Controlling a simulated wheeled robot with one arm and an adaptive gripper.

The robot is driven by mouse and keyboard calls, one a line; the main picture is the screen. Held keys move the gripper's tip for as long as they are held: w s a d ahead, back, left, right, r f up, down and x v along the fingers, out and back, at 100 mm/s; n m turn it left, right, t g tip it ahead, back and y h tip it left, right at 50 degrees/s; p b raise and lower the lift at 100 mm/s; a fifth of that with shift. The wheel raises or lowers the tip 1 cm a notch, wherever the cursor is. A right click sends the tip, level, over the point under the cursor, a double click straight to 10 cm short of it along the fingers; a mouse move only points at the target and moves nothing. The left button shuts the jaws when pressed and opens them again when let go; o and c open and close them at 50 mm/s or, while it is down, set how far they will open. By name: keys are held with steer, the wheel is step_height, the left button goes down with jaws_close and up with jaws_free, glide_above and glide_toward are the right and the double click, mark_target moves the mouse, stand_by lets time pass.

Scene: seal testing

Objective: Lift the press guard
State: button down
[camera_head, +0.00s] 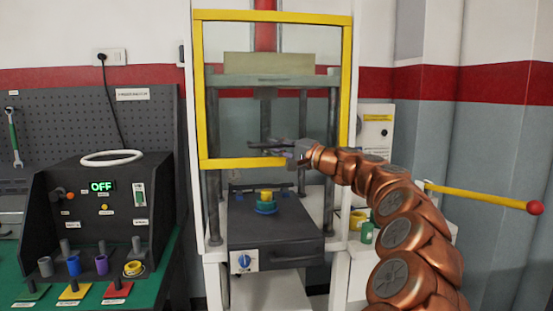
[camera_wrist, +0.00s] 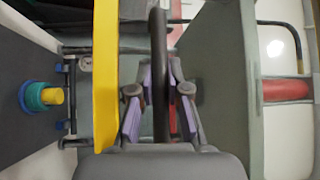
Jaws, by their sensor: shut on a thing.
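The press guard (camera_head: 225,163) is a yellow rectangular frame on the front of the press. Its lower bar is above the press bed (camera_head: 275,245), with an open gap between them. In the wrist view the yellow bar (camera_wrist: 105,80) runs alongside a dark handle bar (camera_wrist: 158,35). In the head view the gripper partly hides the handle.
A yellow and teal seal stack (camera_head: 266,203) sits on the bed below the guard. A yellow lever with a red knob (camera_head: 534,207) sticks out at right. A test console (camera_head: 97,210) reading OFF stands at left on a green bench, with several coloured parts.

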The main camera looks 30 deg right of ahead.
steer(key=shift+r+p, duration=0.65)
steer(key=shift+r, duration=1.25)
steer(key=c, duration=1.1)
jaws_free()
steer(key=shift+c, duration=0.2)
steer(key=shift+s+d, duration=0.1)
steer(key=shift+s, duration=0.05)
steer(key=v, duration=1.1)
steer(key=shift+s, duration=0.4)
steer(key=shift+f, duration=0.1)
